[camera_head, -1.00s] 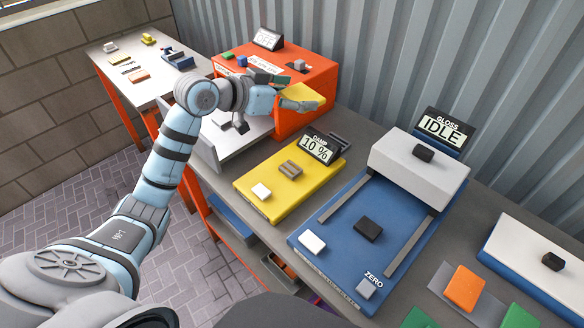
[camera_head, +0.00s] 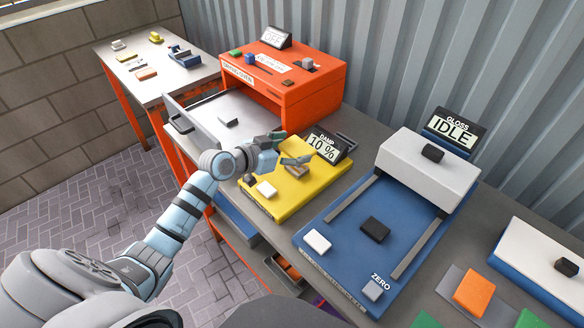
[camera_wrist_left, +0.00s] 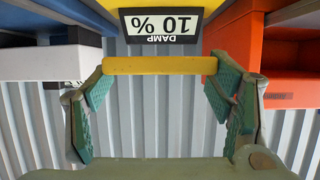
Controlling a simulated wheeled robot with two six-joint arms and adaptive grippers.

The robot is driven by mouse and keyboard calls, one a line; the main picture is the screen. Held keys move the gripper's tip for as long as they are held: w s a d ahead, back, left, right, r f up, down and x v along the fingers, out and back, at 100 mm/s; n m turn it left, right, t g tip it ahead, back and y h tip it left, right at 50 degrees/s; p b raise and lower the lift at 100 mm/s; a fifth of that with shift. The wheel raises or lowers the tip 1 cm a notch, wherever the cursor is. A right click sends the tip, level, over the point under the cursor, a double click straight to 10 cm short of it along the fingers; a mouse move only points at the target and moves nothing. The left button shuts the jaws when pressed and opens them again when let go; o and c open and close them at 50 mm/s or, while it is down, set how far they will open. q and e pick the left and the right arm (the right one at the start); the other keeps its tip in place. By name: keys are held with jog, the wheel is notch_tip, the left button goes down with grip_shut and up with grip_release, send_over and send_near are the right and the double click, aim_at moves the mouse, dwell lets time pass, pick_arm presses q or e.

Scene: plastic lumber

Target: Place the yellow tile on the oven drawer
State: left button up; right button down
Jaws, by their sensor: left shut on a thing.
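My left gripper (camera_head: 288,148) is over the back of the yellow damp meter in the head view. It is shut on the yellow tile (camera_wrist_left: 160,65), which spans edge-on between the green finger pads in the left wrist view. In the head view the tile is hard to tell from the yellow meter behind it. The oven drawer (camera_head: 200,112) is a pale grey tray pulled out from the orange oven (camera_head: 295,88). My right gripper is not in view.
The damp meter (camera_head: 312,190) has a display reading 10 % and a white block. The blue gloss machine (camera_head: 340,225), reading IDLE, stands to its right. A side table (camera_head: 117,75) with small pieces stands at the far left. A corrugated wall closes off the back.

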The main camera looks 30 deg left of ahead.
aim_at(291, 171)
pick_arm(q)
notch_tip(291, 171, down, 6)
jog(key=shift+r+b, duration=0.1)
jog(key=shift+b, duration=0.6)
jog(key=o, duration=0.7)
jog(key=shift+f, duration=0.25)
jog(key=o, duration=0.5)
jog(key=shift+r, duration=0.1)
jog(key=shift+c, duration=0.2)
